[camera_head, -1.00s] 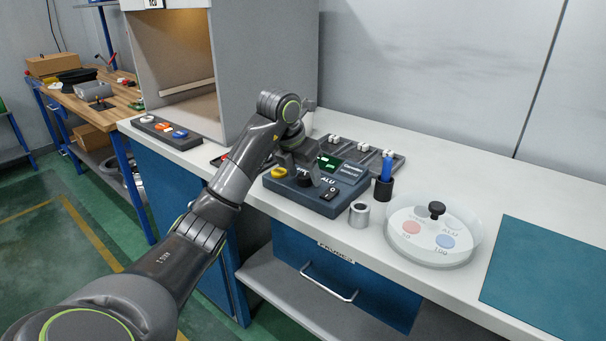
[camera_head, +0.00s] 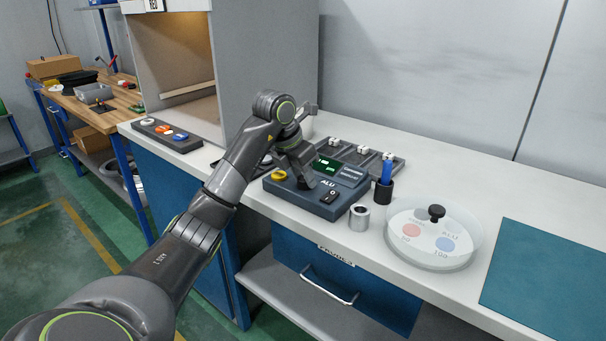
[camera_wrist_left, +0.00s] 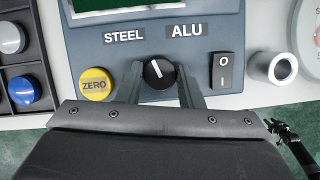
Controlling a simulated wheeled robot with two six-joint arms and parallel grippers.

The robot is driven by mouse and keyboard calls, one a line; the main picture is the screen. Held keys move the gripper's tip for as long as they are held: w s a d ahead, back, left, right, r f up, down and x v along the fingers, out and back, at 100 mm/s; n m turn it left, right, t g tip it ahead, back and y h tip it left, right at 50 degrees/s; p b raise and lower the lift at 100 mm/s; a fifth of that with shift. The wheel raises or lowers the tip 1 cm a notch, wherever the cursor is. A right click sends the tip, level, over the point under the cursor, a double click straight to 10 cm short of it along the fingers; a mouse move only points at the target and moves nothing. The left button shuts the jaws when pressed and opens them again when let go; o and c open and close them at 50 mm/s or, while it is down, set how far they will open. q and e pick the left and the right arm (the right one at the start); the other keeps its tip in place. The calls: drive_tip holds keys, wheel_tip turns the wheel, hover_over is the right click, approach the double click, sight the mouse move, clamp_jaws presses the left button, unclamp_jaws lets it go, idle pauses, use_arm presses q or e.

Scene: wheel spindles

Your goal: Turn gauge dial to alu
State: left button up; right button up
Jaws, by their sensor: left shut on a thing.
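The gauge box (camera_head: 333,207) is a blue-grey unit on the bench with a green-lit display (camera_head: 327,165). In the left wrist view its black round dial (camera_wrist_left: 159,73) sits below the STEEL label (camera_wrist_left: 123,37) and the ALU label (camera_wrist_left: 187,31). The dial's white mark points up and slightly left, between the two labels. My left gripper (camera_wrist_left: 160,82) is shut on the dial, one finger on each side. In the head view the left gripper (camera_head: 304,178) reaches down onto the box and hides the dial.
A yellow ZERO button (camera_wrist_left: 95,84) and a black rocker switch (camera_wrist_left: 225,71) flank the dial. A metal ring (camera_head: 359,217), a pen cup (camera_head: 383,190) and a round clear-walled tray (camera_head: 432,258) stand to the right. A button strip (camera_head: 166,134) lies left.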

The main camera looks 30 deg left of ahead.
use_arm(q)
drive_tip(key=m+h, duration=0.1)
drive_tip(key=m, duration=0.1)
drive_tip(key=m+g, duration=0.1)
drive_tip(key=m, duration=0.2)
drive_tip(key=shift+w+a+m+h+p, duration=0.1)
drive_tip(key=shift+a+m+h+p, duration=0.05)
drive_tip(key=shift+m+h+p, duration=0.2)
drive_tip(key=m+h, duration=0.1)
drive_tip(key=m, duration=0.1)
drive_tip(key=shift+m+g, duration=0.35)
drive_tip(key=shift+g, duration=0.05)
drive_tip(key=shift+w+m+g, duration=0.1)
drive_tip(key=shift+m+g, duration=0.2)
drive_tip(key=shift+m, duration=0.5)
drive_tip(key=o, duration=1)
drive_tip(key=shift+c, duration=0.2)
